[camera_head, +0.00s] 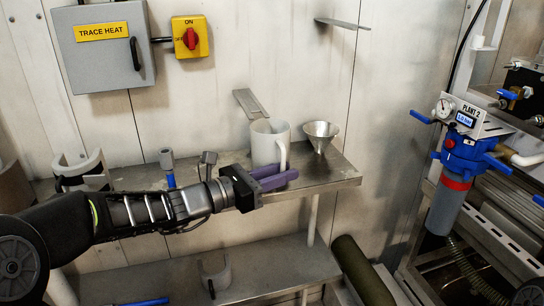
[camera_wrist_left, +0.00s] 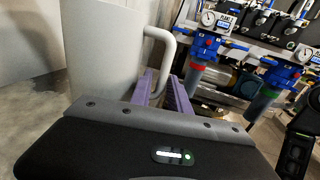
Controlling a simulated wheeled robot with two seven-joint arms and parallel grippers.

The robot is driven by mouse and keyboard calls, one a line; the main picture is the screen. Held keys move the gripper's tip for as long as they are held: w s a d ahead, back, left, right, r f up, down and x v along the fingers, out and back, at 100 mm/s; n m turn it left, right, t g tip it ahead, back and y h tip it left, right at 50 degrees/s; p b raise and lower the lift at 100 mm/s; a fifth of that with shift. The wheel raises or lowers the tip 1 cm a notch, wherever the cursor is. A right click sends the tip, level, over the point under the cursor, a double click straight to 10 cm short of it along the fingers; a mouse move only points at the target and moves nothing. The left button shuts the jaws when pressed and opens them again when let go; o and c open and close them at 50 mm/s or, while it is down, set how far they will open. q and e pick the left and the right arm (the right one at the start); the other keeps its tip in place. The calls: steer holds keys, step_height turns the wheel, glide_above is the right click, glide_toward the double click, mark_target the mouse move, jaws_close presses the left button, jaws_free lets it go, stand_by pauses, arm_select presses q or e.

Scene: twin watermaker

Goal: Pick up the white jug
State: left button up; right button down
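The white jug (camera_head: 268,143) stands upright on the steel shelf, its handle (camera_head: 283,154) toward the right. In the left wrist view the jug (camera_wrist_left: 108,50) fills the left part, and its handle (camera_wrist_left: 168,45) curves down toward my fingers. My left gripper (camera_head: 276,177) is low at the front of the jug, with its two purple fingers pointing right. In the left wrist view the left gripper (camera_wrist_left: 165,92) shows a narrow gap between its fingers, with the lower handle at that gap. Contact with the handle is unclear. My right gripper is not visible.
A metal funnel (camera_head: 320,135) stands right of the jug, and a flat metal strip (camera_head: 250,103) leans behind it. The steel shelf (camera_head: 335,175) ends at the right. A blue filter unit (camera_head: 466,145) is farther right. A grey trace heat box (camera_head: 103,48) hangs on the wall.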

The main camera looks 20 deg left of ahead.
arm_select(q)
steer(key=shift+c, duration=0.5)
jaws_close()
stand_by(1.4)
